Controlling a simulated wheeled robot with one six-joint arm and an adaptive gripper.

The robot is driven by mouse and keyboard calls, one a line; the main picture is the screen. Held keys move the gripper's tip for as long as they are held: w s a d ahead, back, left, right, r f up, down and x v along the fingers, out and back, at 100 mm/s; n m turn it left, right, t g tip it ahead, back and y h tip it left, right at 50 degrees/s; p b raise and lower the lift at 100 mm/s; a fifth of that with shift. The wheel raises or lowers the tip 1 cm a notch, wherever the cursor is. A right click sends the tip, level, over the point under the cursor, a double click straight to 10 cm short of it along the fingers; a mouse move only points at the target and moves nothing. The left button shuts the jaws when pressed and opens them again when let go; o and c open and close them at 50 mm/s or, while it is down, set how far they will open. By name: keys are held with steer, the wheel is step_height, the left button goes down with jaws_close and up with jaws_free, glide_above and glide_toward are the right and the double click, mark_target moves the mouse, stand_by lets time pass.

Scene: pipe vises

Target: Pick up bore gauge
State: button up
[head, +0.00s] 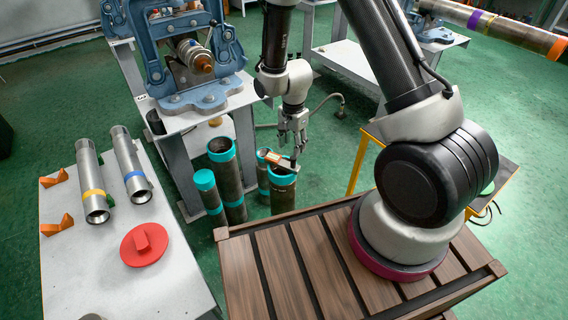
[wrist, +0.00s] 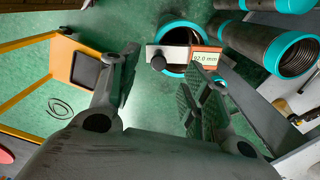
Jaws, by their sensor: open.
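The bore gauge (head: 277,159) is a small grey and orange piece lying across the top of an upright pipe with a teal collar. In the wrist view the gauge (wrist: 181,54) spans the pipe's mouth, with a dark round knob and a display that reads 92.0 mm. My gripper (head: 292,148) points down just above the gauge and partly covers it in the head view. I cannot tell whether a finger touches the gauge.
Several teal-collared pipes (head: 228,170) stand close to the gauge's pipe. A blue vise (head: 190,60) is on a stand behind. A white table (head: 70,240) at left holds two metal pipes and a red disc (head: 145,245). A yellow-framed stand (head: 358,160) is at right.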

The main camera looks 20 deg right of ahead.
mark_target(293, 157)
steer(key=f, duration=0.8)
steer(key=shift+w+d, duration=0.25)
steer(key=shift+d, duration=0.05)
steer(key=shift+r, duration=0.1)
jaws_close()
